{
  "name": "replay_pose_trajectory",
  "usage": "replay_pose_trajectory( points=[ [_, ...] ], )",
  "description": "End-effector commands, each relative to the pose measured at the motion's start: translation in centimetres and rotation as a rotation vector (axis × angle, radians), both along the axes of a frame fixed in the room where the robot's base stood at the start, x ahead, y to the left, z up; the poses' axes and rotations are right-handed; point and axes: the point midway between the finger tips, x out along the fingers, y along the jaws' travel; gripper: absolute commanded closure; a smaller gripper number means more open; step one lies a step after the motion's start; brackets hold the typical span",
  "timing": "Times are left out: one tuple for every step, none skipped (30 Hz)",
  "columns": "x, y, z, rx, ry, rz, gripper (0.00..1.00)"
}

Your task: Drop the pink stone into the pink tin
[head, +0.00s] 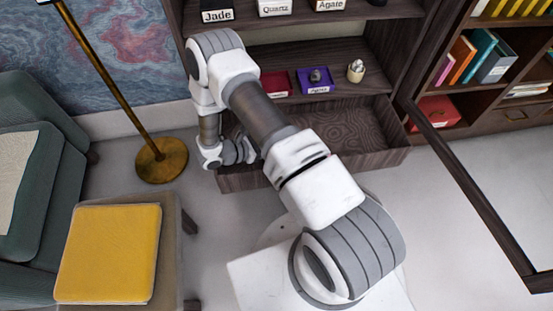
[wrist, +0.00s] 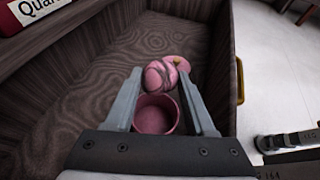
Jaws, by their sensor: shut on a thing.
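In the wrist view, my gripper (wrist: 159,74) is shut on the pink stone (wrist: 158,78), a rounded, veined piece held between the fingertips. The round pink tin (wrist: 157,116) is open at the top and sits in the wooden drawer, between the fingers in the picture and nearer the palm than the stone. In the head view my arm hides the stone and tin.
The open drawer (head: 345,140) has walls around the gripper; its rest is bare. The shelf above holds a red box (head: 276,84), a purple box (head: 314,82) and a small pale pot (head: 356,71). A brass floor lamp (head: 160,160) and yellow cushion (head: 108,253) stand left.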

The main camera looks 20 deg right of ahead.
Motion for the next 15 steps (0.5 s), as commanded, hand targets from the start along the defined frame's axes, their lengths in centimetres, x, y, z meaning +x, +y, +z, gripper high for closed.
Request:
replay_pose_trajectory(
  points=[
    [0.00,-0.01,0.06,-0.001,0.000,0.000,1.00],
    [0.00,-0.01,0.06,-0.001,0.000,0.000,1.00],
    [0.00,-0.01,0.06,-0.001,0.000,0.000,0.38],
    [0.00,-0.01,0.06,0.000,0.000,0.000,0.33],
    [0.00,-0.01,0.06,0.000,0.000,0.000,0.27],
    [-0.01,-0.01,0.05,0.000,0.000,0.000,0.20],
    [-0.01,-0.01,0.05,0.000,0.000,0.000,0.15],
    [-0.01,-0.01,0.05,0.000,0.000,0.000,0.10],
    [-0.01,-0.01,0.05,0.000,0.000,0.000,0.10],
    [-0.01,-0.01,0.05,0.000,0.000,0.000,0.10],
    [-0.01,-0.01,0.05,0.000,0.000,0.000,0.10],
    [-0.01,-0.01,0.05,0.000,0.000,0.000,0.10],
    [-0.02,-0.01,0.04,0.000,0.001,0.000,0.10],
    [-0.02,-0.01,0.04,0.000,0.001,0.000,0.10],
    [-0.02,0.00,0.02,0.000,0.001,0.000,0.10]
  ],
)
